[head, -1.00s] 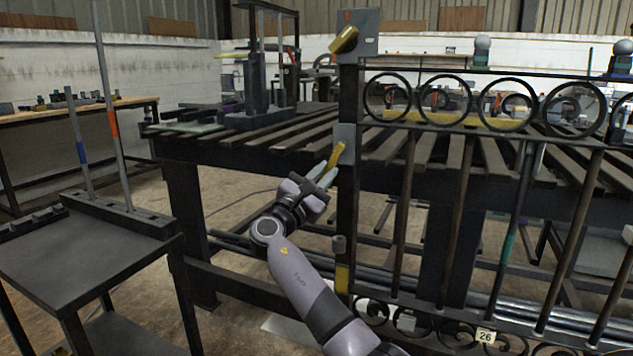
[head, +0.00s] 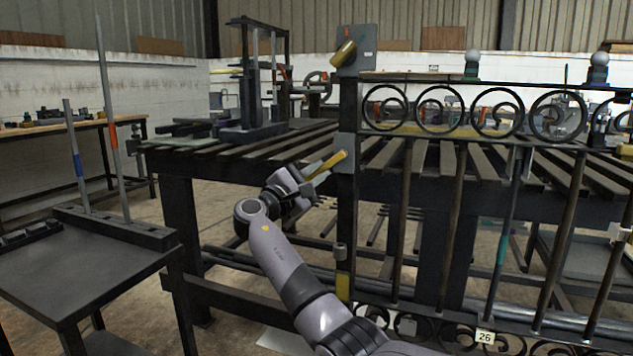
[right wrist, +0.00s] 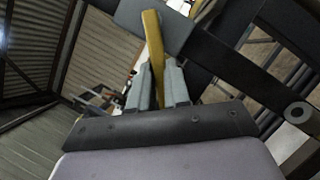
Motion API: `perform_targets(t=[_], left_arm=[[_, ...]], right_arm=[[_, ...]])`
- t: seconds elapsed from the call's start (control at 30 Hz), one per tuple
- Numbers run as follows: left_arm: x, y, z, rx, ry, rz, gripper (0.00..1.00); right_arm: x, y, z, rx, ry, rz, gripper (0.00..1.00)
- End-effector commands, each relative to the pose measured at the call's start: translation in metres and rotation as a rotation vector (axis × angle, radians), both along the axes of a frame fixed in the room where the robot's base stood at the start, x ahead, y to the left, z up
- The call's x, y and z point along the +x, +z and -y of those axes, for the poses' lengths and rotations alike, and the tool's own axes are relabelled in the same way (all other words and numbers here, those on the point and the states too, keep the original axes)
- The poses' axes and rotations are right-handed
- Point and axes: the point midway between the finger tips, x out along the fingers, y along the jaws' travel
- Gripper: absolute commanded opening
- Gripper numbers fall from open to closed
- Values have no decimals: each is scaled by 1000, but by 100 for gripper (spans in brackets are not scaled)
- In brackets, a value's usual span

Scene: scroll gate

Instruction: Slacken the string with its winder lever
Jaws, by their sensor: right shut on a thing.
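A yellow lever (head: 332,161) sticks out down and to the left from a grey plate (head: 346,150) midway up the gate post. My right gripper (head: 307,178) is shut on its outer end. In the right wrist view the yellow lever (right wrist: 154,45) runs up from between the two grey fingers (right wrist: 155,88) to the plate. A second yellow lever (head: 344,53) sits on the grey box at the top of the post, with nothing holding it. I cannot make out the string. My left gripper is not in view.
The dark gate (head: 455,220) with rings and bars spreads to the right. A slatted workbench (head: 240,155) stands behind it. A dark side table (head: 85,265) with upright rods stands at the left. Floor shows between the side table and the workbench.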

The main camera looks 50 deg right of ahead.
Motion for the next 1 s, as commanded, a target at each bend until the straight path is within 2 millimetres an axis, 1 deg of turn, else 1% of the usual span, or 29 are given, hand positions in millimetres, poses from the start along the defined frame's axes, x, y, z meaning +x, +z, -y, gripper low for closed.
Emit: perform_targets(t=[0.03,0.33,0.5,0.8,1.0], left_arm=[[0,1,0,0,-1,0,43],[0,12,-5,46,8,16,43],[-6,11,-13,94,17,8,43],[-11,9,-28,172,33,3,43],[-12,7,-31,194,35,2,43]], right_arm=[[2,2,-2,21,1,42,0],[6,20,-5,129,0,301,0],[7,29,-5,180,0,428,0],[7,38,-5,245,1,580,0],[7,40,-4,263,2,627,0]])
